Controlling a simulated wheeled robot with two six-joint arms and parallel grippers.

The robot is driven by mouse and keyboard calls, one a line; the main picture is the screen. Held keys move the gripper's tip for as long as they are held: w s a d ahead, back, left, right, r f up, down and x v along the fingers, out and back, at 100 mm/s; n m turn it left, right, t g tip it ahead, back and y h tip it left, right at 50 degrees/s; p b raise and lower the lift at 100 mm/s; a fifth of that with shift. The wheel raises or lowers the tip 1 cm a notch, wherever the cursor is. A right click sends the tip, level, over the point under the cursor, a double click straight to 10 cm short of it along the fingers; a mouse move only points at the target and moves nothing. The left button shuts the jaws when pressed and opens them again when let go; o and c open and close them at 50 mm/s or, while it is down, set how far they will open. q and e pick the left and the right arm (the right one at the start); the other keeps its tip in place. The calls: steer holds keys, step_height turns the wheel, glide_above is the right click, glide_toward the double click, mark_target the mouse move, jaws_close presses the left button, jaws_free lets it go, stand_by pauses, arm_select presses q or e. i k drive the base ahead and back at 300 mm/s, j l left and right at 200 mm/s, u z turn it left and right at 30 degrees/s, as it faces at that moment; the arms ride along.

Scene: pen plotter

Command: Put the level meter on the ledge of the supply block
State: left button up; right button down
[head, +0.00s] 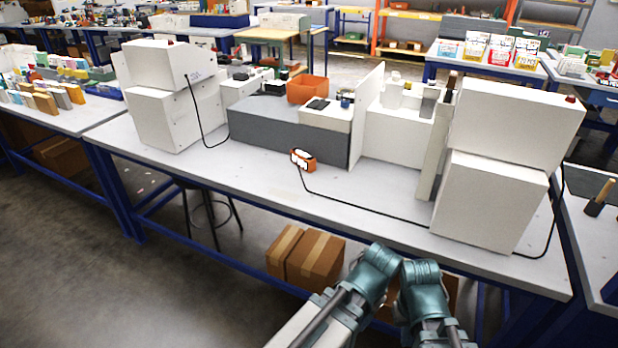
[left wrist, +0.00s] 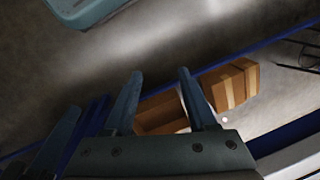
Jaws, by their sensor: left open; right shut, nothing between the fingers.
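The level meter, which I take to be the small orange and white device (head: 302,159), lies on the workbench (head: 250,195) in front of a long grey block (head: 285,136). A black cable runs from it to the foot of the right white stacked block (head: 488,200). I take that block for the supply block, but its ledge is not clear. My right gripper (head: 422,272) is shut and empty before the bench's front edge. My left gripper (head: 376,262) is beside it, its fingers spread and empty in the left wrist view (left wrist: 159,74). Neither touches the meter.
Another white stacked block (head: 165,110) stands at the bench's left. An orange bin (head: 307,89) and an upright white panel (head: 367,115) stand between the blocks. Cardboard boxes (head: 314,258) sit below the bench. The bench's front strip is mostly clear, except for cables.

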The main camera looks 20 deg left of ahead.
mark_target(261, 107)
steer(key=j+z, duration=0.15)
steer(key=z, duration=0.35)
steer(key=j+z, duration=0.3)
steer(key=j, duration=0.25)
steer(key=k+j+z, duration=0.15)
steer(key=j+z, duration=0.15)
steer(key=j, duration=0.2)
